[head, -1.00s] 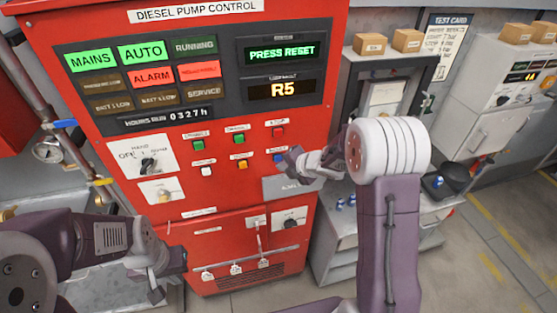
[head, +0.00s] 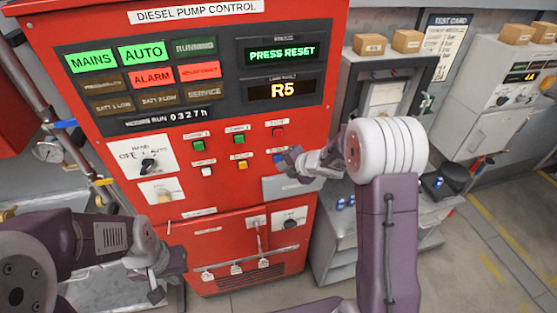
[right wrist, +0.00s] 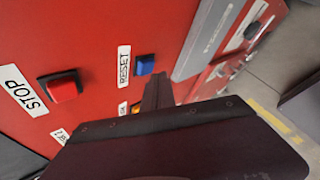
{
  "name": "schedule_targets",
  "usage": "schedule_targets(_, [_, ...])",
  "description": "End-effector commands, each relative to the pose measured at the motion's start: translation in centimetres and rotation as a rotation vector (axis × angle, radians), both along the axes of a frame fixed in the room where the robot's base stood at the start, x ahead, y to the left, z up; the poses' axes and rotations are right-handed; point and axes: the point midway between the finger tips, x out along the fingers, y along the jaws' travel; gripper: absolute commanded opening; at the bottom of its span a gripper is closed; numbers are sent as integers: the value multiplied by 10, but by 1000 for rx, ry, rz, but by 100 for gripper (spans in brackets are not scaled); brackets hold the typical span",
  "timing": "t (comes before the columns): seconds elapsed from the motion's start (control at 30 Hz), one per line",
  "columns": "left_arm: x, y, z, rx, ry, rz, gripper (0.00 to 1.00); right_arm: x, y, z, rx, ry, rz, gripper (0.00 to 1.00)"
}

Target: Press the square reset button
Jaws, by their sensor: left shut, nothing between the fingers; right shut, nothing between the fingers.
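The red cabinet front (head: 120,235) carries two rows of small square buttons. The blue reset button (right wrist: 144,64) shows in the right wrist view, beside its RESET label (right wrist: 124,66). In the head view the blue button (head: 278,157) is just left of my right gripper's tip. My right gripper (head: 285,164) is shut and empty. Its dark fingers (right wrist: 157,93) are close below the blue button in the wrist view; I cannot tell whether they touch anything. My left gripper (head: 156,294) is shut and empty, low in front of the cabinet. The display (head: 282,53) reads PRESS RESET.
The red STOP button (right wrist: 62,87) is left of the blue one in the wrist view. A yellow button (head: 240,165) and other coloured buttons are close by. A grey plate (head: 285,188) is below my right gripper. A grey bench (head: 340,225) stands to the right.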

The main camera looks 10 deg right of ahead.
Motion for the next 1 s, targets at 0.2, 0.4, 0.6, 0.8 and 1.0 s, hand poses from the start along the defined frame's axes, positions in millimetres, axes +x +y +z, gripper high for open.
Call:
schedule_targets(0.2, [0, 0, 3, 0, 0, 0, 0, 5, 0, 0, 0, 0, 0, 0])
schedule_targets(0.4, [0, 0, 3, 0, 0, 0, 0, 5, 0, 0, 0, 0, 0, 0])
schedule_targets(0.6, [0, 0, 4, 0, 0, 0, 0, 7, 0, 1, 0, 0, 0, 0])
schedule_targets(0.8, [0, 0, 6, 0, 0, 0, 0, 9, 0, 1, 0, 0, 0, 0])
schedule_targets(1.0, [0, 0, 7, 0, 0, 0, 0, 11, 1, 0, 0, 0, 0, 0])
